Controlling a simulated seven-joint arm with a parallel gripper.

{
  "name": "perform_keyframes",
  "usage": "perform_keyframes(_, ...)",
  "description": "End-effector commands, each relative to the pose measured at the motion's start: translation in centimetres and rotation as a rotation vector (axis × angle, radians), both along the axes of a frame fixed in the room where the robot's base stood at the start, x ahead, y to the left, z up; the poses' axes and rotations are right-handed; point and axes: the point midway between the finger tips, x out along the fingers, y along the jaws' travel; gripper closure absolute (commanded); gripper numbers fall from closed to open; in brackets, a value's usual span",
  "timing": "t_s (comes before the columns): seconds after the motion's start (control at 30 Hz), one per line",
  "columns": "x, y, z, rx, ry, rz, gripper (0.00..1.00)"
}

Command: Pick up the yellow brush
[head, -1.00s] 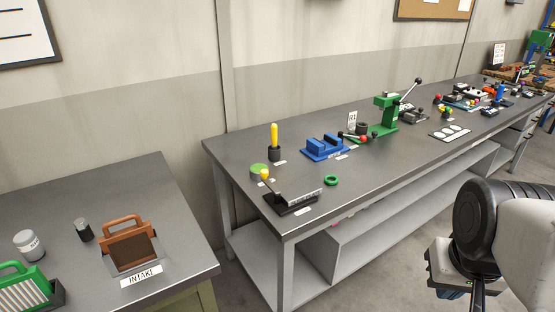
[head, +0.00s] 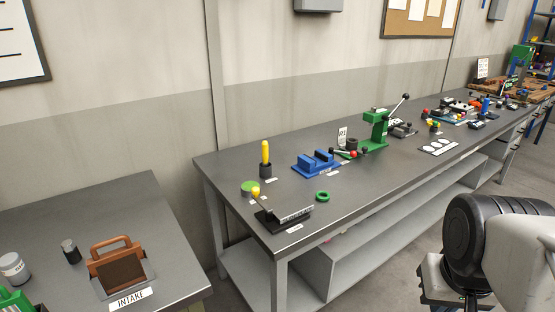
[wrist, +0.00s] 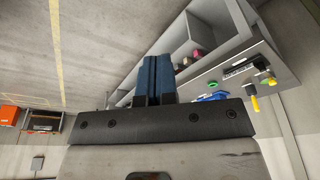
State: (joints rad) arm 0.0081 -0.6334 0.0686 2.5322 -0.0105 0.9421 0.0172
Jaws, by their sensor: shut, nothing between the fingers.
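In the head view my arm is at the lower right, and the fingertips do not show.
Near the brush are a green disc (head: 250,188), a black fixture with a metal plate (head: 283,216), a green ring (head: 322,196) and a blue vise (head: 316,162). A green press (head: 376,132) stands farther right. The intake table (head: 170,240) is at left, with a gap between.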

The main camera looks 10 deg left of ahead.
Motion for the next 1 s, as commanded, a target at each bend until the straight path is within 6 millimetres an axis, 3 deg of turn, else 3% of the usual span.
perform_keyframes(0.33,0.0,0.0,0.0,0.0,0.0,0.0,1.0)
perform_keyframes(0.7,0.0,0.0,0.0,0.0,0.0,0.0,0.43)
perform_keyframes(1.0,0.05,0.01,0.04,0.0,0.0,0.001,0.43)
